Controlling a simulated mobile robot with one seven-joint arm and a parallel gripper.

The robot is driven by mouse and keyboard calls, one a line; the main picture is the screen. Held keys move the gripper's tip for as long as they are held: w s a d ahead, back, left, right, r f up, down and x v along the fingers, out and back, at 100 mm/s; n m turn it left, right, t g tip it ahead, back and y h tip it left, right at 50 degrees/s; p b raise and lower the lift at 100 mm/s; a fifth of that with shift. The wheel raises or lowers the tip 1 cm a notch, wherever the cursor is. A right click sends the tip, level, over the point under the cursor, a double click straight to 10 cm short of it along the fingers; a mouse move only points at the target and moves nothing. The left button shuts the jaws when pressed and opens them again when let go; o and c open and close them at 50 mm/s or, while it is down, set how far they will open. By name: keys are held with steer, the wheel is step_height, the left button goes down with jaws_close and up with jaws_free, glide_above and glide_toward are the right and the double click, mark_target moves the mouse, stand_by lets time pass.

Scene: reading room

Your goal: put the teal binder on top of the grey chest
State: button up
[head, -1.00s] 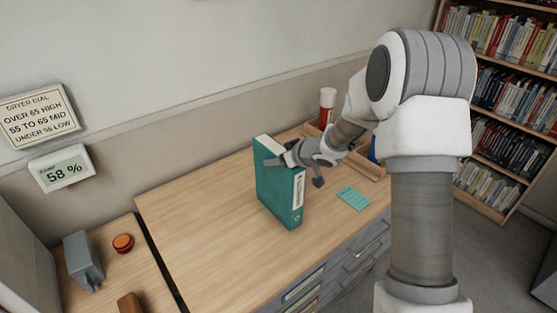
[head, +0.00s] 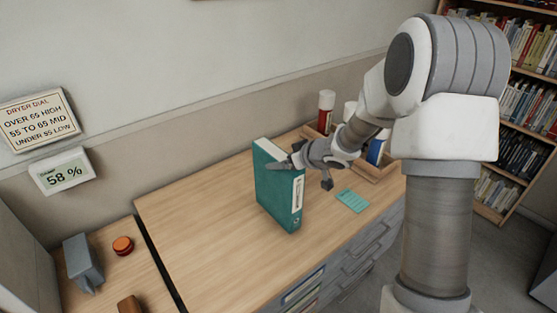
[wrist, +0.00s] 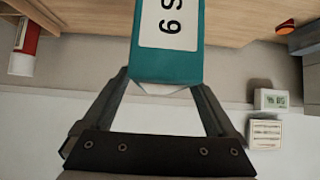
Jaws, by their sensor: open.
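The teal binder (head: 275,188) stands upright on the wooden top (head: 200,235) of the grey chest (head: 345,265), its labelled spine facing the front right. In the wrist view the binder (wrist: 178,66) reaches in from the top, between the two finger tips. My gripper (head: 284,166) is open at the upper spine end of the binder. In the wrist view one finger lies on each side of the binder's near end, with gaps visible lower down. Whether the tips touch the binder I cannot tell.
A teal card (head: 352,201) lies right of the binder. A wooden tray (head: 375,172) and a red-and-white canister (head: 326,112) are behind it. The chest top is clear left of the binder. An orange round thing (head: 123,246) is on the left surface.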

steer(key=p+v, duration=0.1)
steer(key=v, duration=0.6)
steer(key=shift+s+r, duration=0.2)
steer(key=shift+r, duration=0.05)
steer(key=s+d+r+m+t+h, duration=0.1)
steer(key=s+d+r+m+h, duration=0.1)
steer(key=s+d+r+h, duration=0.4)
steer(key=s+d+r+m+h, duration=0.2)
steer(key=d+r, duration=0.1)
steer(key=r, duration=0.4)
steer(key=s+a+m+g+y, duration=0.1)
steer(key=s+a+g, duration=0.1)
steer(key=s, duration=0.9)
steer(key=s+a+m+g+y, duration=0.1)
steer(key=s+a+g, duration=0.1)
steer(key=s, duration=0.9)
steer(key=shift+s+a+r+m, duration=0.2)
steer(key=shift+s+a+m, duration=0.2)
steer(key=shift+a, duration=0.2)
